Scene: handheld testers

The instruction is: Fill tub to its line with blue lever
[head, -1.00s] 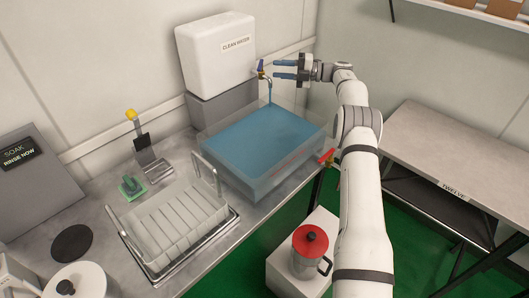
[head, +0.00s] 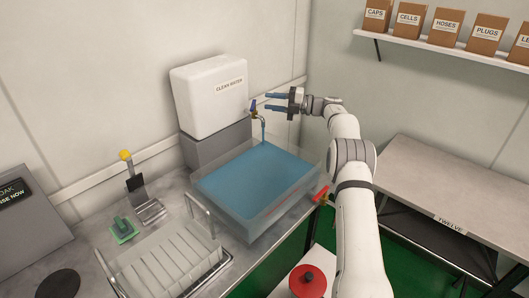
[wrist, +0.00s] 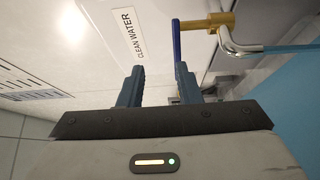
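The tub (head: 253,232) is clear and holds blue water (head: 255,172) that looks high in it; I cannot make out the line. A stream (head: 263,131) runs from the tap spout into the tub. The wrist view shows the lever (wrist: 177,40) beside the brass tap (wrist: 212,22), just beyond the tip of the right finger. My gripper (head: 267,102) is open, with empty fingers to the right of the lever. It also shows in the wrist view (wrist: 160,80).
A red lever (head: 320,194) sits at the tub's right corner. A drying rack (head: 175,262) and a green brush-like item (head: 122,229) lie left of the tub. A grey table (head: 450,185) is at right.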

